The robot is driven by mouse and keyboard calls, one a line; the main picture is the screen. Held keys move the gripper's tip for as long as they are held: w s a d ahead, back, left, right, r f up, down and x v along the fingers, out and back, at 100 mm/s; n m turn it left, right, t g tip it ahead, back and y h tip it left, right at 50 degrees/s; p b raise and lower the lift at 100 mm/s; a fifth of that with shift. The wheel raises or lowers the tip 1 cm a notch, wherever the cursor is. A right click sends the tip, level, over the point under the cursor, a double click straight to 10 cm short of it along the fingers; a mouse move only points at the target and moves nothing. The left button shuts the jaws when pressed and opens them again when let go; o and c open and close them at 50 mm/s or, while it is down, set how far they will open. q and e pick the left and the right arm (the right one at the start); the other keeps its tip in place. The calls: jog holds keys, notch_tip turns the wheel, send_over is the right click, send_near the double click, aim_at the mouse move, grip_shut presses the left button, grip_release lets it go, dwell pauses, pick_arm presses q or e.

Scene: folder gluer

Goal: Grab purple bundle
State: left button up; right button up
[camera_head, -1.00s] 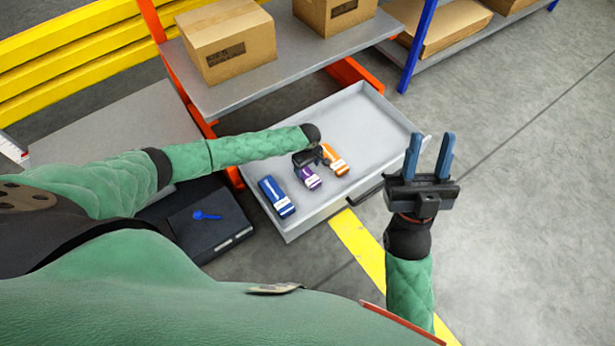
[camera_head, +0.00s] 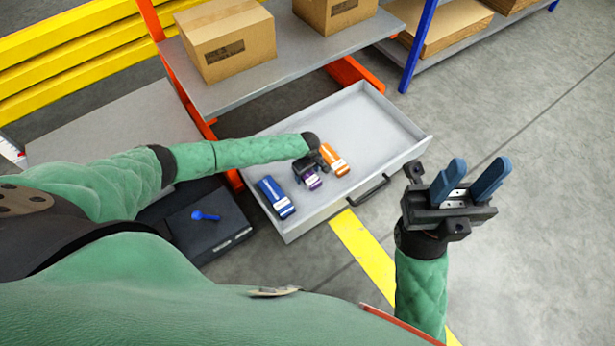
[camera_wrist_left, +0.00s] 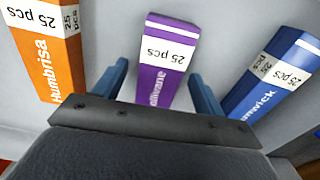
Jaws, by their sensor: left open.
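The purple bundle (camera_head: 314,182) lies in the open grey drawer, between an orange bundle and a blue bundle. In the head view my left gripper (camera_head: 312,172) hangs over it and hides part of it. In the left wrist view the purple bundle (camera_wrist_left: 165,62) sits between the two blue fingers of my left gripper (camera_wrist_left: 160,88). The gripper is open, with gaps visible beside the bundle. My right gripper (camera_head: 471,180) is open and empty, to the right of the drawer.
The orange bundle (camera_head: 335,160) and blue bundle (camera_head: 276,197) lie close on either side of the purple one. The drawer (camera_head: 385,125) has low walls and a dark handle (camera_head: 371,191). A shelf (camera_head: 270,76) with cardboard boxes stands behind. The drawer's right part is empty.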

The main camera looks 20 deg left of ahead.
pick_arm(q)
jog(key=c, duration=1.1)
jog(key=shift+r, duration=0.15)
